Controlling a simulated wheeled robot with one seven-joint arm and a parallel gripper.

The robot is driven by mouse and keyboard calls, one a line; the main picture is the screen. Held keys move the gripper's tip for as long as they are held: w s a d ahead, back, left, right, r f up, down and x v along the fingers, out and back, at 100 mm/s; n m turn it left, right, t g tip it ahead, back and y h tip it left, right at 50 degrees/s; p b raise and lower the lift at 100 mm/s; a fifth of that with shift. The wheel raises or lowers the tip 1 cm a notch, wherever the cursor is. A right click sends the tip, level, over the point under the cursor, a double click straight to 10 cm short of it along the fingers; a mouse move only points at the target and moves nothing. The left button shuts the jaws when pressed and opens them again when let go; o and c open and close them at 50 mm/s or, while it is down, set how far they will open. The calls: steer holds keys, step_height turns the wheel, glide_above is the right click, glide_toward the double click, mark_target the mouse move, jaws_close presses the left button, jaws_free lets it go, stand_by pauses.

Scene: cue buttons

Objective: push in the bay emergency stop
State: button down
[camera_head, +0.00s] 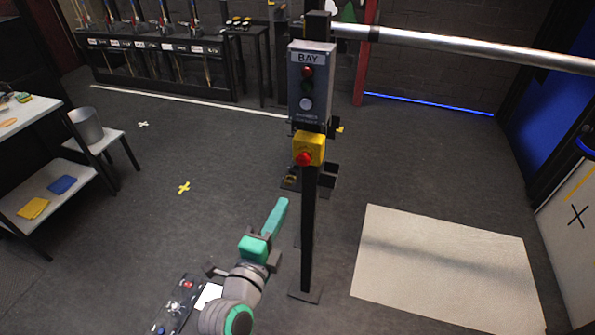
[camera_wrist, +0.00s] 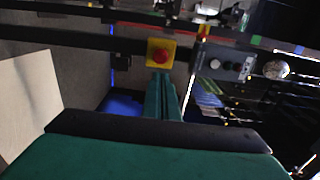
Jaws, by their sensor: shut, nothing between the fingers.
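The bay emergency stop (camera_head: 304,158) is a red mushroom button on a yellow box (camera_head: 311,147), mounted on a dark post below the grey BAY panel (camera_head: 309,80). In the wrist view the red button (camera_wrist: 160,56) shows on its yellow box just past the fingertips. My gripper (camera_head: 281,204) is teal, shut and empty. In the head view it sits below and left of the button, pointing up and away. In the wrist view my gripper (camera_wrist: 162,77) has its tips at the lower edge of the yellow box; I cannot tell whether they touch.
The BAY panel has a red, a dark and a white round element. The black post (camera_head: 308,235) stands on a small foot. A pale mat (camera_head: 445,270) lies to the right. A white shelf table (camera_head: 45,190) stands at the left. The floor between is mostly clear.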

mark_target(302, 163)
steer(key=x, duration=1.4)
steer(key=shift+w, duration=0.1)
